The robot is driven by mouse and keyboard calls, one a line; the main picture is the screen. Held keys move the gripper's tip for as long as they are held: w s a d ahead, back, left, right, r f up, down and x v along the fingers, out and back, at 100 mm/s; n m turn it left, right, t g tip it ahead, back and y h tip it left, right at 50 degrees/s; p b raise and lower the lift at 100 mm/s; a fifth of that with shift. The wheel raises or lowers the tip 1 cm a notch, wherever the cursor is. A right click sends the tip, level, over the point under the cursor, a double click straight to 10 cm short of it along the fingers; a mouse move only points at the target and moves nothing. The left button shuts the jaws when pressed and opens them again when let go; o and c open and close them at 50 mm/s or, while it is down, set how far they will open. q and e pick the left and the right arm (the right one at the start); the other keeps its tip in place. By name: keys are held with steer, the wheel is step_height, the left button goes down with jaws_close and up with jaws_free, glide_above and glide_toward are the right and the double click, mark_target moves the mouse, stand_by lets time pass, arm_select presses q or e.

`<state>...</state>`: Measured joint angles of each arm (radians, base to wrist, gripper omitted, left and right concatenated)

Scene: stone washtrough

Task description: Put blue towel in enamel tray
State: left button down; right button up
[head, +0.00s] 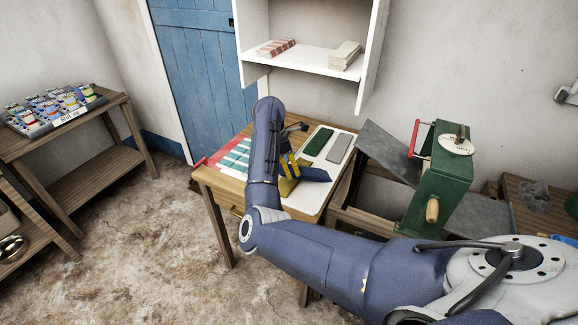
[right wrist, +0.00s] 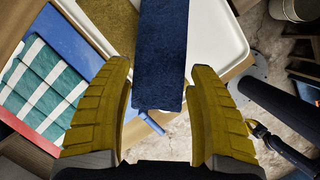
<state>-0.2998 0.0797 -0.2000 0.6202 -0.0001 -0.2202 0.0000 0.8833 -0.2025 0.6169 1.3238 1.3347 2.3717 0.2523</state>
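The blue towel (head: 314,174) is a dark, folded strip by the white enamel tray (head: 310,196) on the wooden table. In the right wrist view the towel (right wrist: 162,55) runs between my right fingers, its near end toward the palm, with white tray surface (right wrist: 222,35) on its right. My right gripper (head: 290,168) has yellow fingers, also seen in the right wrist view (right wrist: 163,70). They stand apart on either side of the towel, with narrow gaps visible. Whether the towel rests on the tray or hangs above it is unclear. My left gripper is out of view.
Green (head: 318,141) and grey (head: 339,149) folded towels lie on the tray's far part. A green-white striped cloth (right wrist: 45,85) and an ochre towel (right wrist: 108,30) are nearby. A green mangle (head: 440,185) stands right of the table. A shelf (head: 310,58) hangs above.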

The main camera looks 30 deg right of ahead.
steer(key=o, duration=0.4)
steer(key=v, duration=1.2)
steer(key=shift+r, duration=0.1)
